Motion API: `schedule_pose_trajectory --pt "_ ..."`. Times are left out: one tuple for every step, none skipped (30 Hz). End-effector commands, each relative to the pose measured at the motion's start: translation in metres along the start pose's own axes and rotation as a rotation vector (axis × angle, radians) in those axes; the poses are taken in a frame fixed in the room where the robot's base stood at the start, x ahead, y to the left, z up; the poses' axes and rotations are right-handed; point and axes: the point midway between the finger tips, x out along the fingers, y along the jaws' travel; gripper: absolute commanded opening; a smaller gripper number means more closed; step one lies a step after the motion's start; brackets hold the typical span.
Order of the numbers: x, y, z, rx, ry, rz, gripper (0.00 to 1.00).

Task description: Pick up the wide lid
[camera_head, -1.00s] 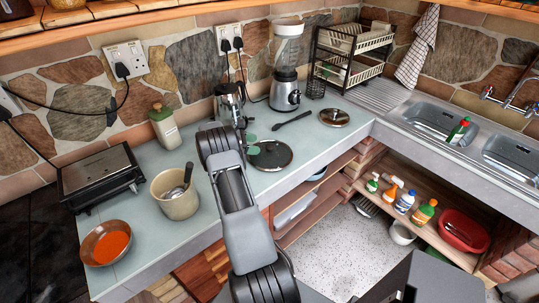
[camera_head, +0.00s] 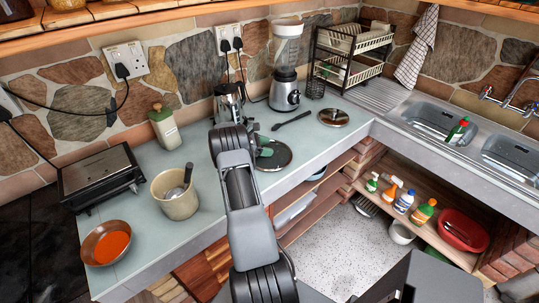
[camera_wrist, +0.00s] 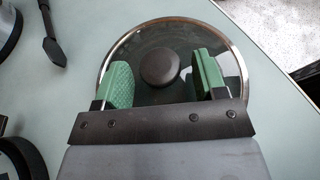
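The wide lid (camera_head: 281,157) is a round dark glass lid with a metal rim, lying on the counter in the middle of the head view, partly hidden by my gripper. In the wrist view the lid (camera_wrist: 150,38) fills the upper middle, with its round dark knob (camera_wrist: 160,67) upward. My gripper (camera_wrist: 164,77) is open, its two green fingers apart on the left and right of the knob, with a gap on each side. In the head view my gripper (camera_head: 265,147) is over the lid's left part. I cannot tell its exact height above the lid.
A smaller lid (camera_head: 334,117) and a dark spatula (camera_head: 291,121) lie behind the wide lid. A coffee pot (camera_head: 229,100) and blender (camera_head: 286,70) stand at the back. A beige pot (camera_head: 175,196) stands left. The counter's front edge is close to the lid.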

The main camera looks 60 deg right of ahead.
Motion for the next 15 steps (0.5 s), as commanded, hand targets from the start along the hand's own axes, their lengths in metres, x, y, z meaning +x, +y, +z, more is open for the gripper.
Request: schedule_pose_trajectory --pt "-0.0001 0.0000 -0.0001 0.000 0.000 0.000 0.59" --pt "-0.0001 0.0000 -0.0001 0.000 0.000 0.000 0.56" --pt "-0.0001 -0.0001 -0.0002 0.000 0.001 0.000 0.52" --pt "-0.0001 -0.0001 -0.0002 0.000 0.001 0.000 0.49" --pt "0.0000 -0.0001 -0.0003 0.000 0.001 0.000 0.46" --pt "0.0000 -0.0002 -0.0005 -0.001 0.001 0.000 0.43" --pt "0.0000 -0.0002 -0.0006 -0.001 0.001 0.000 0.40" --pt "0.0001 -0.0002 -0.0007 -0.001 0.001 -0.001 0.37" --pt "0.0001 -0.0003 -0.0009 -0.001 0.001 -0.001 0.33" --pt "0.0002 -0.0004 -0.0010 -0.001 0.001 -0.001 0.30" --pt "0.0002 -0.0004 -0.0012 -0.001 0.002 -0.001 0.27" --pt "0.0003 -0.0005 -0.0014 -0.001 0.002 -0.001 0.23" --pt "0.0004 -0.0006 -0.0015 -0.001 0.002 -0.001 0.21" --pt "0.0004 -0.0006 -0.0017 -0.001 0.002 -0.002 0.18" --pt "0.0005 -0.0007 -0.0018 -0.002 0.002 -0.002 0.14"
